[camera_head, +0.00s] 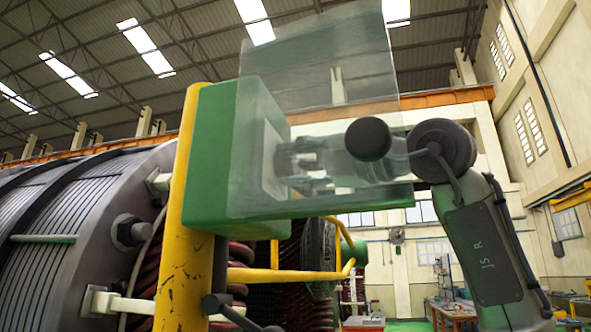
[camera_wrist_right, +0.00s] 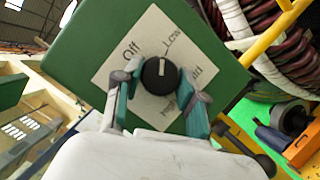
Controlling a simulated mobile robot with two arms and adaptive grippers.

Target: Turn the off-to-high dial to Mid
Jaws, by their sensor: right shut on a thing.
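The off-to-high dial (camera_wrist_right: 160,76) is a round black knob with a white pointer mark on a white label plate (camera_wrist_right: 112,78). The plate reads Off, Low, Mid and a partly covered High. The pointer aims up in the right wrist view, close to the Low mark. My right gripper (camera_wrist_right: 167,84) has one finger on each side of the knob and is shut on it. In the head view my right gripper (camera_head: 296,168) reaches the face of the green box (camera_head: 212,150), seen through a clear cover. The knob is hidden there. My left gripper is not in view.
A yellow post (camera_head: 183,240) carries the box. The large stator (camera_head: 75,235) stands left, with dark red coils behind. Yellow rails (camera_head: 290,276) run below the box.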

